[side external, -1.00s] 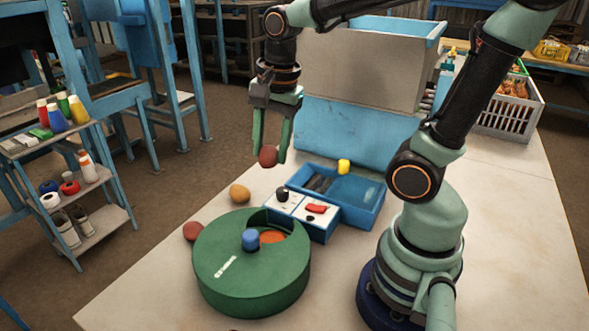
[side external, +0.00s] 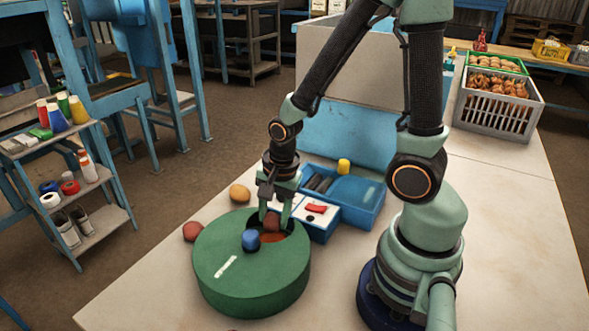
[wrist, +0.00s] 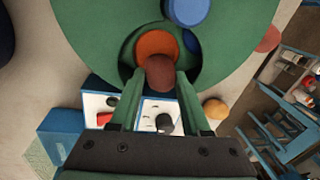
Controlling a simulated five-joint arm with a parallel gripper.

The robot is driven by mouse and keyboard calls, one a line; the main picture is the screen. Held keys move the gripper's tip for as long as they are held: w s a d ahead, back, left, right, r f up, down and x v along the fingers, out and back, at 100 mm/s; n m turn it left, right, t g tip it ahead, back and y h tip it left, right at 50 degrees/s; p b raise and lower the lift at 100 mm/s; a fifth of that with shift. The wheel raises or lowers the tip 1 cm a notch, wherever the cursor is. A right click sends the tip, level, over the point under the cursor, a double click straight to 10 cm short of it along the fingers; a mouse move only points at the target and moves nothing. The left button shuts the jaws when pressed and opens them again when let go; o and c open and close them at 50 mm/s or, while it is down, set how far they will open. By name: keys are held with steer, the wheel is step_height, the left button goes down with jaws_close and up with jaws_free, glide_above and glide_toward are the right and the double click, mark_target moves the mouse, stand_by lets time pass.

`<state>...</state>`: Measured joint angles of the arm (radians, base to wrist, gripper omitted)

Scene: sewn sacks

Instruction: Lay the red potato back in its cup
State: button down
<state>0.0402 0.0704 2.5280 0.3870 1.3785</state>
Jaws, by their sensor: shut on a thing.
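My gripper (side external: 272,214) is shut on a red-brown potato (side external: 272,223), held between the two green fingertips. In the wrist view the potato (wrist: 160,74) is at the fingertips and partly covers an orange-red round patch (wrist: 155,44). That patch lies in a dark opening of the round green drum (side external: 245,283). The potato is at the opening's edge in both views; I cannot tell if it touches the bottom. A blue knob (side external: 251,240) stands on the drum beside the opening. Nothing in view is clearly marked as the cup.
A blue tray (side external: 362,204) and white-topped boxes (side external: 318,212) stand close to the gripper's right.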

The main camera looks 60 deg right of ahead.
steer(key=shift+f, duration=1.75)
steer(key=c, duration=0.6)
jaws_free()
steer(key=shift+f, duration=0.1)
steer(key=shift+c, duration=0.2)
step_height(320, 180, up, 12)
steer(key=s, duration=0.2)
step_height(320, 180, up, 9)
steer(key=n+t, duration=0.3)
steer(key=n, duration=1.1)
glide_above(276, 218)
steer(key=a, duration=0.1)
steer(key=shift+s+a+r+n+t, duration=0.1)
steer(key=shift+r+n+t, duration=0.3)
steer(key=shift+r+n, duration=0.55)
steer(key=shift+f, duration=0.15)
